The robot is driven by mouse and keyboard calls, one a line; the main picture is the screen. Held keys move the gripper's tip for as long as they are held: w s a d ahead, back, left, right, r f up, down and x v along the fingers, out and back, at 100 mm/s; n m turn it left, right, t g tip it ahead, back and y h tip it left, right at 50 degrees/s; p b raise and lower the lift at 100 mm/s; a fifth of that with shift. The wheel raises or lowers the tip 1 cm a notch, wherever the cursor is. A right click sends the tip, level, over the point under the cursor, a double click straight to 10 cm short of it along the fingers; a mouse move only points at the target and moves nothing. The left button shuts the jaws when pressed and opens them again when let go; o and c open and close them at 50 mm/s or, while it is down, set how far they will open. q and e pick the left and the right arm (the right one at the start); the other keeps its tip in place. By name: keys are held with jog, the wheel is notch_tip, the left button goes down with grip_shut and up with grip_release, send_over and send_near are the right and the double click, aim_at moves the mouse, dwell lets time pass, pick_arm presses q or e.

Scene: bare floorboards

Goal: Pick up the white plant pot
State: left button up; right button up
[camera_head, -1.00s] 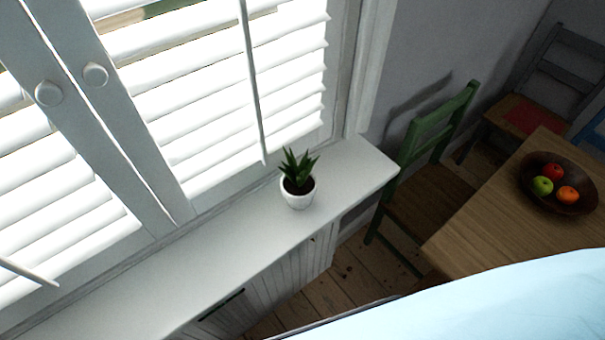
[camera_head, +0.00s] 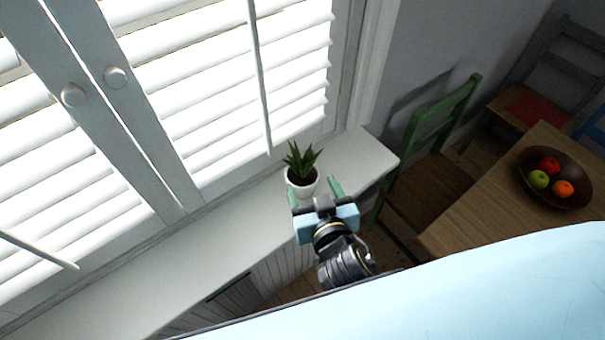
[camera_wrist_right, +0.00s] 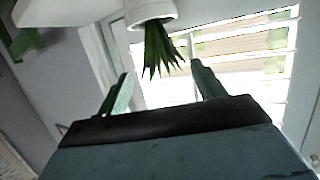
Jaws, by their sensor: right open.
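The white plant pot (camera_head: 302,186) with a spiky green plant (camera_head: 301,158) stands upright on the white window sill (camera_head: 235,215). My right gripper (camera_head: 314,187) is open at the near side of the pot, its two green fingers pointing at it, one on either side in the head view. In the right wrist view the pot (camera_wrist_right: 152,14) appears upside down at the top, beyond the fingertips of the right gripper (camera_wrist_right: 160,72). Nothing is between the fingers there. I cannot tell whether a finger touches the pot. My left gripper is not in view.
The shuttered window (camera_head: 230,80) stands close behind the pot. A green chair (camera_head: 425,165) is right of the sill. A wooden table (camera_head: 480,215) holds a dark bowl (camera_head: 525,188) with fruit. The sill left of the pot is clear.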

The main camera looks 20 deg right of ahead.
aim_at(304, 167)
jog(key=x, duration=0.6)
jog(key=shift+w, duration=0.1)
jog(key=shift+w+p, duration=0.5)
jog(key=shift+w, duration=0.1)
jog(key=x, duration=0.4)
jog(key=shift+w+d+r+p, duration=0.1)
jog(key=shift+w+p, duration=0.05)
jog(key=shift+p, duration=0.15)
jog(key=shift+r, duration=0.1)
grip_shut()
